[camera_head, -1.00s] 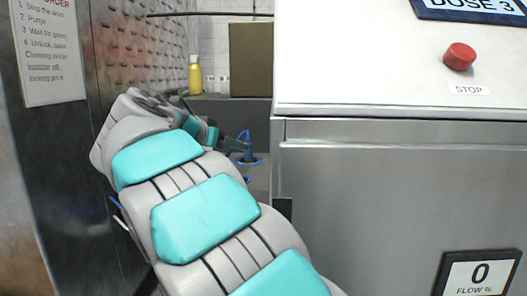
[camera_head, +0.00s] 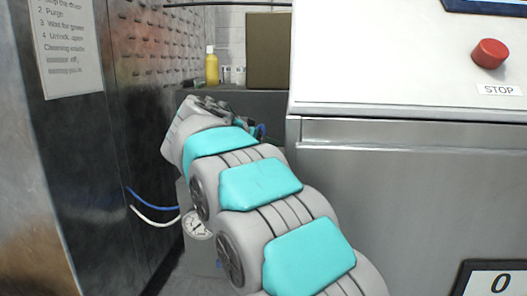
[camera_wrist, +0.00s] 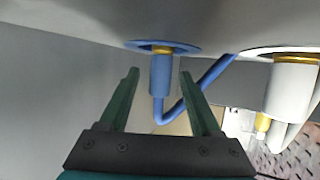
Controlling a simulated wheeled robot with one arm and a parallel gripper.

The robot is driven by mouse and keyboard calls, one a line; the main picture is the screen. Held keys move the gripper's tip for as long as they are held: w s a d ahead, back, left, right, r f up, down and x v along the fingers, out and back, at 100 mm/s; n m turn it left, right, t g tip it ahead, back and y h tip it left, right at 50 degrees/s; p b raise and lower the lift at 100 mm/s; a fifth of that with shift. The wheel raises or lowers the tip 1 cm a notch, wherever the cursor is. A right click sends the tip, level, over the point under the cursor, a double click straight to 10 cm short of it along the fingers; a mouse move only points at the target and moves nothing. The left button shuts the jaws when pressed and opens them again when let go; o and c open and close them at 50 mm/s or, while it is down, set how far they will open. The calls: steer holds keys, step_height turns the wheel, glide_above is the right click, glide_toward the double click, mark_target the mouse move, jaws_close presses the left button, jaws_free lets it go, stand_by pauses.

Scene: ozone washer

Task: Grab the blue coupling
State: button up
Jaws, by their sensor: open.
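The blue coupling (camera_wrist: 161,76) shows in the wrist view, hanging under a grey surface from a blue ring with a brass collar. A blue hose loops from its lower end up to the right. My gripper (camera_wrist: 158,78) is open, with one green finger on each side of the coupling in the picture. I cannot tell whether the fingers reach fully around it in depth; no contact is visible. In the head view my arm hides the gripper and the coupling; only a bit of blue (camera_head: 261,131) shows behind the wrist.
A white coupling (camera_wrist: 294,75) with brass parts sits to the right in the wrist view. In the head view, a steel cabinet (camera_head: 400,180) with a red stop button (camera_head: 490,54) stands right. A dark panel stands left, with blue and white hoses (camera_head: 155,203) and a gauge (camera_head: 197,225).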

jaws_close()
stand_by(0.4)
